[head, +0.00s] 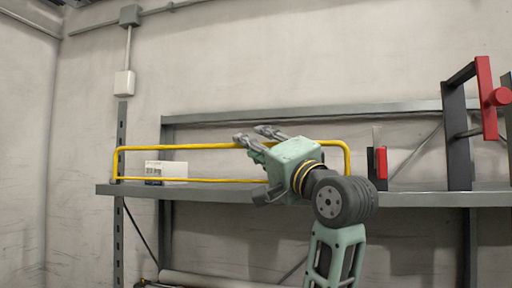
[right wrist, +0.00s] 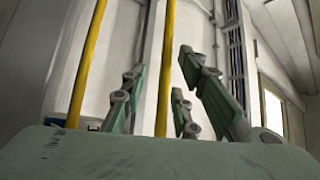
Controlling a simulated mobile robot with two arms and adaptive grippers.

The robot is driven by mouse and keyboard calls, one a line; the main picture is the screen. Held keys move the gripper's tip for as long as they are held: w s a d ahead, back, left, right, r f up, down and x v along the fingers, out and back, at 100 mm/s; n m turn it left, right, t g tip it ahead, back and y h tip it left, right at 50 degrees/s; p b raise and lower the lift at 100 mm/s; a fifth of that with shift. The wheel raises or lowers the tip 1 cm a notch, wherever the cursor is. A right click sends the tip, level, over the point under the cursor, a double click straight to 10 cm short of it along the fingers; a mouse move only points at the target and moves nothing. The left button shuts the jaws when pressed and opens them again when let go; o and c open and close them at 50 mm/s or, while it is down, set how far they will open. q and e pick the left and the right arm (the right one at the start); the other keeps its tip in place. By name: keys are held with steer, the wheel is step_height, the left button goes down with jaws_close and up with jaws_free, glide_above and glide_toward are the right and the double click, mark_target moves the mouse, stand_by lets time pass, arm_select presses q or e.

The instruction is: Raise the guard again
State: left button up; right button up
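The guard is a yellow rail (head: 185,147) along the front edge of a grey shelf, with a top bar, a lower bar and rounded corners. It stands upright above the shelf edge. My right gripper (head: 257,137) is at the top bar, right of its middle, with its fingers pointing left. In the right wrist view, one yellow bar (right wrist: 166,65) passes between the open fingers (right wrist: 165,95). A second yellow bar (right wrist: 88,65) runs outside them on the left. I cannot tell whether any finger touches the bar. My left gripper is out of view.
The grey shelf (head: 420,199) spans the wall. A white box with a printed label (head: 173,171) sits behind the rail at left. A small red block (head: 380,162) and a dark frame with a red bar and knob (head: 487,98) stand at right.

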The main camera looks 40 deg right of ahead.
steer(key=shift+a, duration=0.1)
steer(key=shift+s+a, duration=0.1)
steer(key=shift+s, duration=0.35)
steer(key=v, duration=1.1)
steer(key=shift+f, duration=0.25)
